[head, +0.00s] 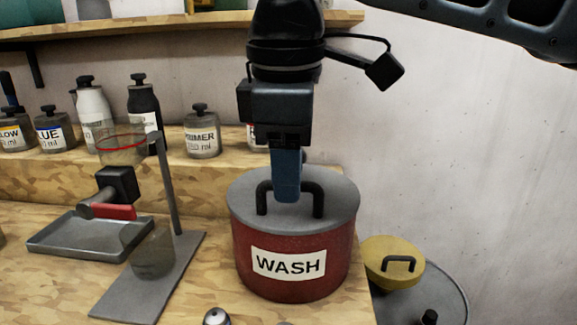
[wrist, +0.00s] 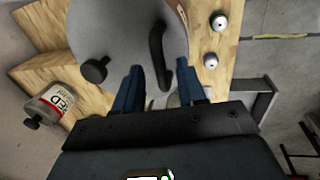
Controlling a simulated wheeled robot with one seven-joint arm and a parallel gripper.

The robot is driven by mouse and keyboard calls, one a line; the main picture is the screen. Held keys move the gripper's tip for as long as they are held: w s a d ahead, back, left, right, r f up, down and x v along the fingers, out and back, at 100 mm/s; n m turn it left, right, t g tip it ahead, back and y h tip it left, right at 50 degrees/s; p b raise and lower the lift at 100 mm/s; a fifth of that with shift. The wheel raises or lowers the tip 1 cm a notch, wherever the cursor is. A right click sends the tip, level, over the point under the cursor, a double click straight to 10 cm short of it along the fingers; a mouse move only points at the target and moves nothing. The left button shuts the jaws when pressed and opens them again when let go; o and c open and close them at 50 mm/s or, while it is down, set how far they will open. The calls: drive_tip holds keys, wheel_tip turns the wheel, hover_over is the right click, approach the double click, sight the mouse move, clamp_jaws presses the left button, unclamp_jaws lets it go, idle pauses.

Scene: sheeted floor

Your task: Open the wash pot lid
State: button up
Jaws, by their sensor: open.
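The wash pot (head: 290,262) is a dark red round pot with a white WASH label, standing at the right end of the wooden bench. Its grey lid (head: 338,203) sits flat on top, with a black arched handle (head: 311,188). My gripper (head: 287,190) points down over the lid, its blue finger hiding the middle of the handle. In the wrist view my gripper (wrist: 158,82) is open. Its two blue fingers stand on either side of the black handle (wrist: 158,50), with gaps showing. The grey lid (wrist: 115,35) fills the upper middle there.
A stand (head: 165,180) with a funnel and red-handled valve is left of the pot, beside a metal tray (head: 85,243). Jars, including PRIMER (head: 203,140), line the raised step behind. A yellow lid (head: 393,255) lies lower right. A shelf (head: 180,25) hangs above.

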drive_tip(key=shift+c, duration=0.3)
clamp_jaws()
idle(0.4)
